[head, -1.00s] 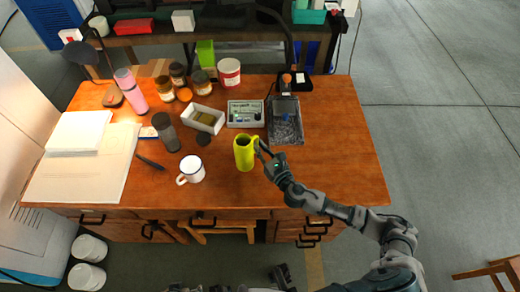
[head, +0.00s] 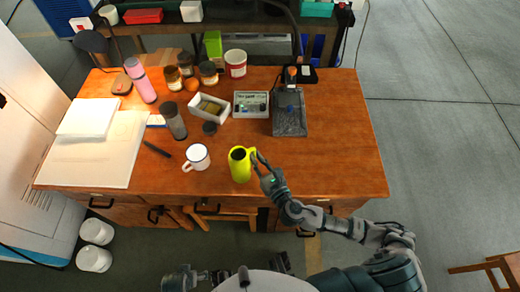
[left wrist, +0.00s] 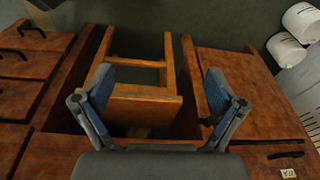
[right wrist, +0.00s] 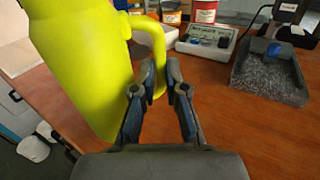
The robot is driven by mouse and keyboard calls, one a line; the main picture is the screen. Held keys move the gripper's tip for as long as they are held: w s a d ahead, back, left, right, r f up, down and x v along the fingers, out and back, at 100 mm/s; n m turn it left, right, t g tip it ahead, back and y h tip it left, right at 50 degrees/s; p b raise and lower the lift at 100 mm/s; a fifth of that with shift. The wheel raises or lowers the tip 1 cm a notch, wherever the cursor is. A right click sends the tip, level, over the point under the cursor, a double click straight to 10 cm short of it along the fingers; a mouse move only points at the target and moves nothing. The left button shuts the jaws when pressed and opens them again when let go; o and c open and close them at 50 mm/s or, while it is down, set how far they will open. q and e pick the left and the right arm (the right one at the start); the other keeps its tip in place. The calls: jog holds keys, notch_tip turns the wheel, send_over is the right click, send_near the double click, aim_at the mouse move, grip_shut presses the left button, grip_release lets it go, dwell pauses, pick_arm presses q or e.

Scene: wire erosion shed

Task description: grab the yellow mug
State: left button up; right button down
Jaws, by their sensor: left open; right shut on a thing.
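The yellow mug (head: 240,165) is tall and upright near the front of the wooden desk. Its handle faces right. My right gripper (head: 257,160) is at that handle. In the right wrist view the yellow mug (right wrist: 80,60) fills the left side, and my right gripper (right wrist: 160,78) is shut with a finger on each side of the handle (right wrist: 158,45). I cannot tell whether the mug's base touches the desk. My left gripper (left wrist: 158,85) is open and empty, in front of the desk's drawers and stool.
A white enamel mug (head: 198,157) stands just left of the yellow mug. Behind are a grey meter box (head: 251,104), a dark tray (head: 289,118), a white box (head: 207,108) and several jars. The desk (head: 340,160) is clear to the right.

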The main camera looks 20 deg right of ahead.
aim_at(249, 169)
pick_arm(q)
notch_tip(249, 169, down, 2)
jog(key=shift+f+p, duration=0.2)
jog(key=shift+p, duration=0.15)
pick_arm(e)
jog(key=s+a, duration=0.2)
jog(key=s, duration=0.3)
jog(key=shift+a+r, duration=0.35)
jog(key=shift+a, duration=0.05)
pick_arm(q)
jog(key=shift+w, duration=0.1)
